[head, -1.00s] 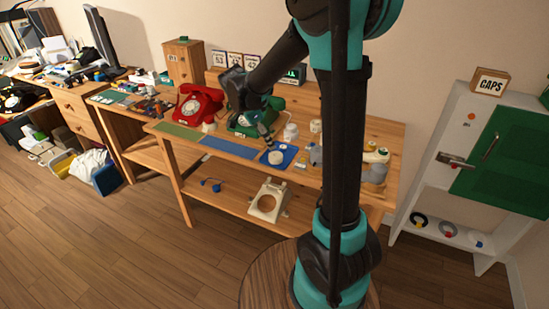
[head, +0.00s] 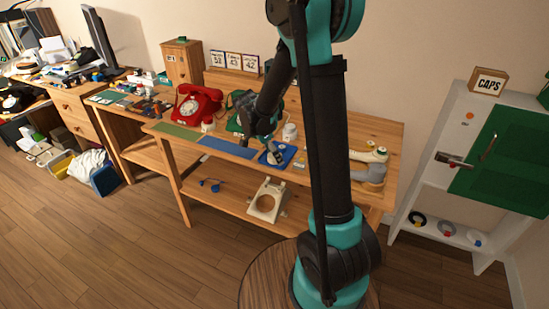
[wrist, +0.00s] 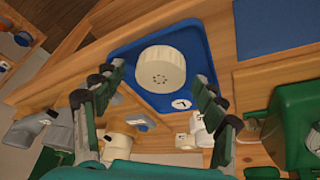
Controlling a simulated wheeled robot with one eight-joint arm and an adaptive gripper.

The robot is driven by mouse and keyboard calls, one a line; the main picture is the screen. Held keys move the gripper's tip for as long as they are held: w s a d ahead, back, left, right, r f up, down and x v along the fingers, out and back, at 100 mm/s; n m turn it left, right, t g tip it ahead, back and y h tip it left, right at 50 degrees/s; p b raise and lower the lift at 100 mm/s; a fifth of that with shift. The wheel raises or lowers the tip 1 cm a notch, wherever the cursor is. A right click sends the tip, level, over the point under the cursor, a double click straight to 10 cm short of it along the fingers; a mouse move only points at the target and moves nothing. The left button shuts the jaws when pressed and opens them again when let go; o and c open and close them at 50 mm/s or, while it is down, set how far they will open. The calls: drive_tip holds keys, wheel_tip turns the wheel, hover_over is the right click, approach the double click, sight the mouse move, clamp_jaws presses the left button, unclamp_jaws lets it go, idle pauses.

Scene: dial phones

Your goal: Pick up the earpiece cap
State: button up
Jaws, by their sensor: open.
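The earpiece cap (wrist: 161,68) is a round cream cap with small holes in its top. It lies on a blue square tray (wrist: 120,50) on the wooden workbench. In the head view the tray (head: 288,151) is at the bench's front, with the cap (head: 275,157) partly hidden by my gripper. My gripper (wrist: 158,82) is open and empty, its fingers spread to either side of the cap in the wrist view. In the head view my gripper (head: 266,143) hangs just over the tray. I cannot tell its exact height above the cap.
A green phone (wrist: 302,125) stands close to the tray, and a red phone (head: 198,103) is farther left. A blue mat (head: 228,147) lies left of the tray. A white CAPS cabinet (head: 450,205) stands at right.

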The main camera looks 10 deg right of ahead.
drive_tip(key=shift+c, duration=0.4)
drive_tip(key=c, duration=0.9)
drive_tip(key=shift+r, duration=0.15)
